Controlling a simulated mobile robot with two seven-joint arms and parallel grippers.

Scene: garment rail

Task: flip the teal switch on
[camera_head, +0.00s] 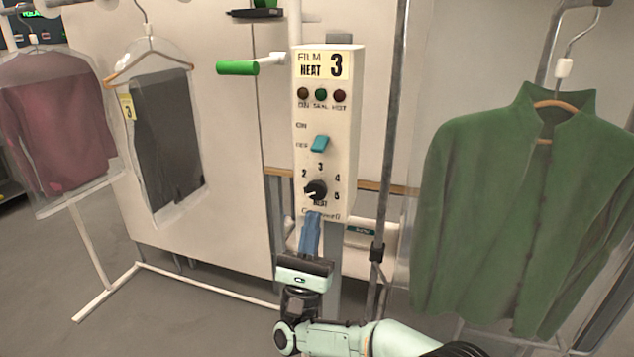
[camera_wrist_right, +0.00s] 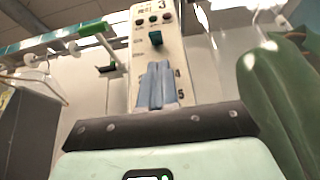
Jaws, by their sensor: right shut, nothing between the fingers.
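The teal switch (camera_head: 320,144) is a small rocker on the front of a cream control box (camera_head: 346,130), between the ON and OFF marks. It appears tilted toward the lower OFF mark. In the right wrist view the switch (camera_wrist_right: 155,38) shows above my fingertips. In the right wrist view the shut fingers (camera_wrist_right: 157,72) cover part of the knob area. My left gripper is not in view.
A green jacket (camera_head: 520,210) hangs at the right, and bagged dark trousers (camera_head: 168,135) and a maroon garment (camera_head: 60,125) hang at the left. A green-handled lever (camera_head: 238,68) sticks out left of the box. A grey vertical pole (camera_head: 393,130) stands close to its right.

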